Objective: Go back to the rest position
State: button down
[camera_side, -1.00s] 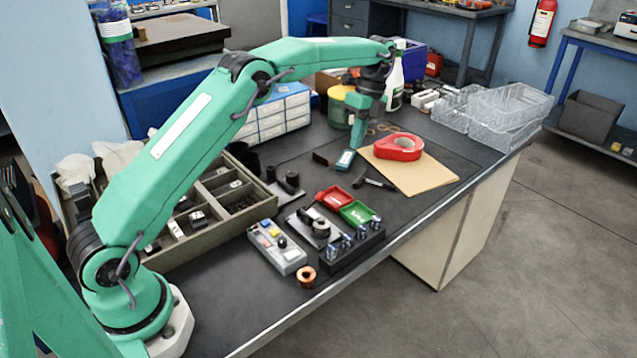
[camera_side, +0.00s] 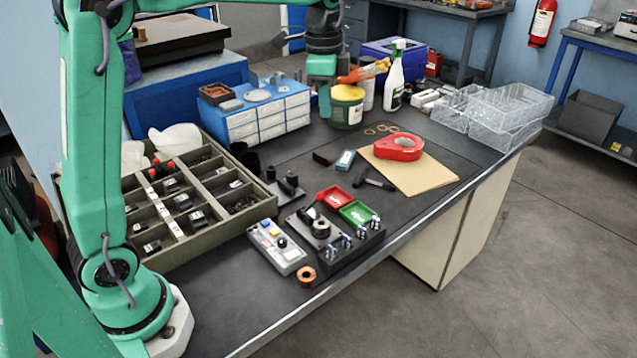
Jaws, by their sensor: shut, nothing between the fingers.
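My gripper (camera_side: 325,108) hangs pointing down at the far side of the bench, shut and empty. In the picture it lies between the blue drawer cabinet (camera_side: 265,122) and the yellow-lidded tub (camera_side: 347,106). I cannot tell whether it is in front of or above them. My arm's lower links stand nearly upright at the left. The black block with several electrodes (camera_side: 352,250) stands near the front edge. The small red tray (camera_side: 333,198) and green tray (camera_side: 359,215) lie behind it. The grey control box (camera_side: 276,248) is to their left.
A compartmented bin (camera_side: 262,212) fills the bench's left. A copper ring (camera_side: 307,277) lies near the front edge. A red tape dispenser (camera_side: 404,148) rests on a tan sheet (camera_side: 430,175).

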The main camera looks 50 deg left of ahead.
jog(key=s+d+f+n+t, duration=0.1)
jog(key=s+n, duration=0.3)
jog(key=s, duration=0.7)
jog(key=s+d+f+n+t, duration=0.1)
jog(key=s+f+n+t, duration=0.2)
jog(key=s, duration=0.8)
jog(key=n+t, duration=0.1)
jog(key=n, duration=0.1)
jog(key=shift+s+n, duration=0.2)
jog(key=shift+n, duration=0.1)
